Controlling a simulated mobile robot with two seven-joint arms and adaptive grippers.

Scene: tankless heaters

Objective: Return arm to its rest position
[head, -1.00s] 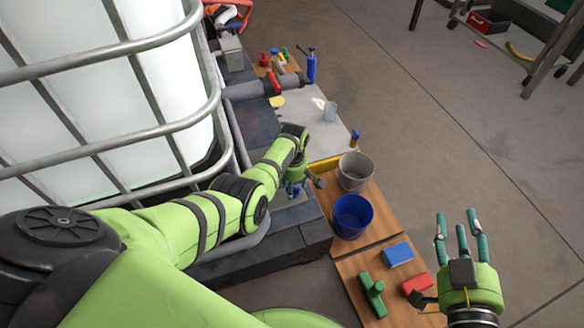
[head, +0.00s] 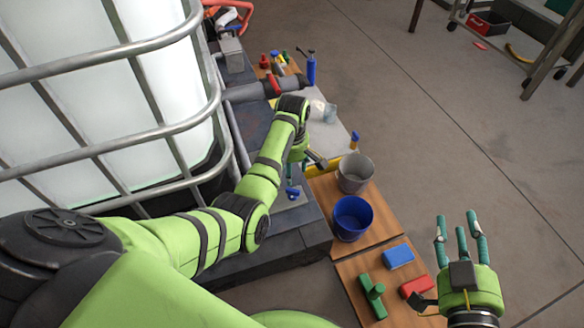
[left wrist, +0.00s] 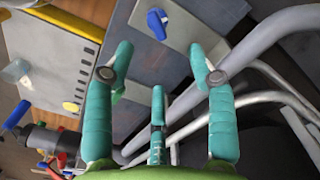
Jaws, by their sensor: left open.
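My left arm is green and black and reaches in from the left in the head view. Its gripper (head: 304,168) has teal fingers, spread and empty, above the edge of the grey bench beside the grey bucket. It also shows in the left wrist view (left wrist: 160,70), with nothing between the fingers. A small blue valve handle (head: 292,191) on a light plate lies below it; the handle also shows in the left wrist view (left wrist: 157,23). My right gripper (head: 461,238) is at the lower right with teal fingers apart and pointing up, empty.
A caged white tank (head: 90,90) fills the upper left. A grey bucket (head: 355,173), a blue bucket (head: 352,217), a blue block (head: 398,256), a red block (head: 416,287) and a green part (head: 371,294) stand on wooden boards. Open floor lies to the right.

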